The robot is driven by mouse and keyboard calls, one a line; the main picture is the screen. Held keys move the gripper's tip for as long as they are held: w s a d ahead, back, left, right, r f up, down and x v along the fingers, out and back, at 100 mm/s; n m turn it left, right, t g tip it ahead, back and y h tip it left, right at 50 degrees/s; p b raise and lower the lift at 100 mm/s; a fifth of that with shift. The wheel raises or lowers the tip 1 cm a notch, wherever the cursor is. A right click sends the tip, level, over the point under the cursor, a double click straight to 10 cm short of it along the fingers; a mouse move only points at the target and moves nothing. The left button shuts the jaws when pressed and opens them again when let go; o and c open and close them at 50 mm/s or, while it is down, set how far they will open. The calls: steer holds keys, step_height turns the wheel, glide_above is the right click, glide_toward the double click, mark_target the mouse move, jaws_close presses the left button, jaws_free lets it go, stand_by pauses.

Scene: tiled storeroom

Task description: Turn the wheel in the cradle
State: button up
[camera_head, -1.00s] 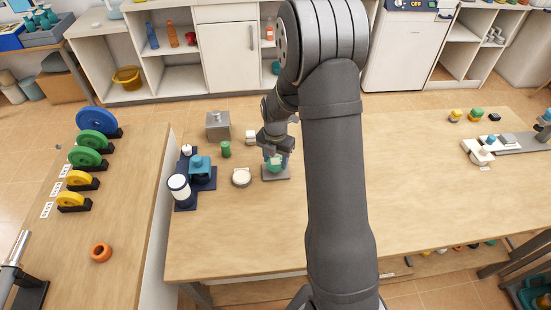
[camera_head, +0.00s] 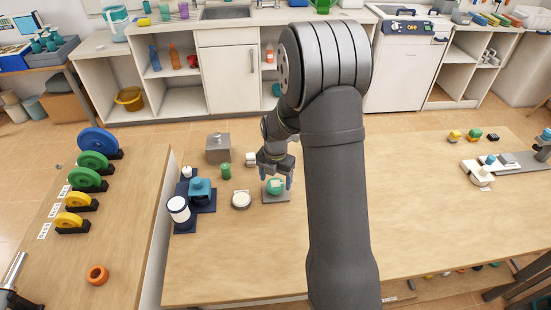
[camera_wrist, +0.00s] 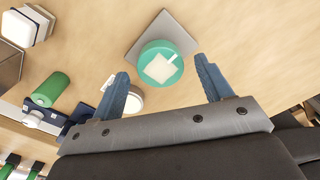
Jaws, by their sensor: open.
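A teal round wheel (camera_head: 276,186) with a white square mark on its face sits on a grey plate (camera_head: 280,198) on the bench. In the wrist view the wheel (camera_wrist: 148,57) lies ahead of the fingers, and a corner of the plate (camera_wrist: 165,24) shows beyond it. A short white tab points from the mark towards the rim. My gripper (camera_head: 279,181) is open and empty, close above the wheel, with a blue finger on either side of it in the picture. I cannot tell whether either finger touches it. The cradle's shape is hard to make out.
A white-topped round item (camera_head: 241,199), a green cylinder (camera_head: 226,171), a grey box (camera_head: 218,146) and a dark blue stand (camera_head: 203,198) are left of the wheel. A small white item (camera_head: 251,159) is close behind. The bench front is clear.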

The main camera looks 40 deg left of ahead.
mark_target(276, 183)
step_height(276, 183, up, 16)
stand_by(0.3)
stand_by(0.5)
step_height(276, 183, down, 17)
steer(key=shift+f, duration=0.2)
stand_by(0.4)
steer(key=shift+r, duration=0.15)
